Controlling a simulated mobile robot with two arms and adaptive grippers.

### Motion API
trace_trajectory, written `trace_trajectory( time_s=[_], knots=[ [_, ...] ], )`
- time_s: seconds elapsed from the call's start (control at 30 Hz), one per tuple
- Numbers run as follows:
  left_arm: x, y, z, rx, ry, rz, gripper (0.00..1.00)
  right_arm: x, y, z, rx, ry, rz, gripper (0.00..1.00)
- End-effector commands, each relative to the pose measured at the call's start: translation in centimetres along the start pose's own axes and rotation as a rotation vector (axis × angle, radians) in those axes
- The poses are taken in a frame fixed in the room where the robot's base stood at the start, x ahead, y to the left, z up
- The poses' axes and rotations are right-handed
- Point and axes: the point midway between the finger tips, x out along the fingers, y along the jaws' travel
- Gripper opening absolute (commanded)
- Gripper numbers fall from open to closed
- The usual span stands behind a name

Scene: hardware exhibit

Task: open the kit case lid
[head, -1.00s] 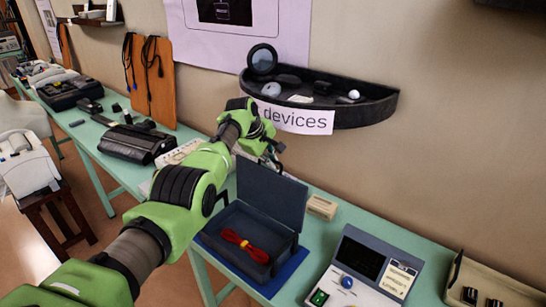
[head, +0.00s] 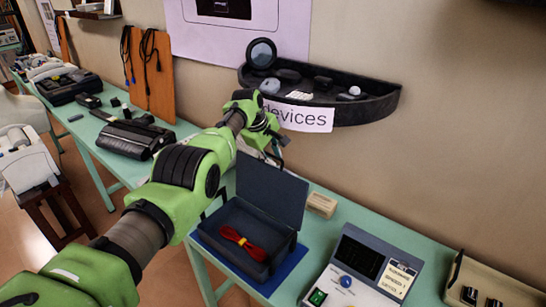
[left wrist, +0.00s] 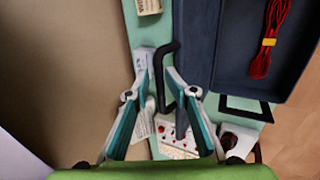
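The kit case (head: 285,247) is a dark blue-grey box on a blue mat on the green table. Its lid (head: 270,188) stands raised, roughly upright at the back, so the inside shows. A red cable bundle with a yellow tie (head: 242,243) lies inside; it also shows in the left wrist view (left wrist: 268,40). My left gripper (head: 277,150) is behind and above the lid. In the left wrist view its fingers (left wrist: 160,72) are apart, on either side of a black handle (left wrist: 160,80) beside the lid (left wrist: 193,40). No firm grip shows. My right gripper is out of view.
A beige block (head: 322,205) and a console with a green button (head: 365,265) stand right of the case. A black wall shelf (head: 350,110) is above the arm. A dark device (head: 135,138) lies farther left on the table.

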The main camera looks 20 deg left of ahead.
Motion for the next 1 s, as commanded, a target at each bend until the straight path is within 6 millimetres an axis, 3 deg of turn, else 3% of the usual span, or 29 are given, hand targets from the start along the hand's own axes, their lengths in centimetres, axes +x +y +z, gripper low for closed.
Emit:
trace_trajectory(
  time_s=[0.3, 0.57, 0.73, 1.0],
  knots=[
    [0.1, -0.2, 0.1, -0.001, -0.004, -0.004, 0.23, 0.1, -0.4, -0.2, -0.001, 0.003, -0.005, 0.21],
    [-1.5, 0.1, 0.0, -0.001, -0.002, 0.001, 0.23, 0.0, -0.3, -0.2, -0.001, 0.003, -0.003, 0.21],
    [-3.0, -0.1, 0.0, 0.0, 0.0, 0.001, 0.23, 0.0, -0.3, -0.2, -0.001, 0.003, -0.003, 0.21],
    [-8.1, 0.0, 0.0, -0.001, 0.001, 0.003, 0.23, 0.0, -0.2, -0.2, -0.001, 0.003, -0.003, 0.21]
  ],
)
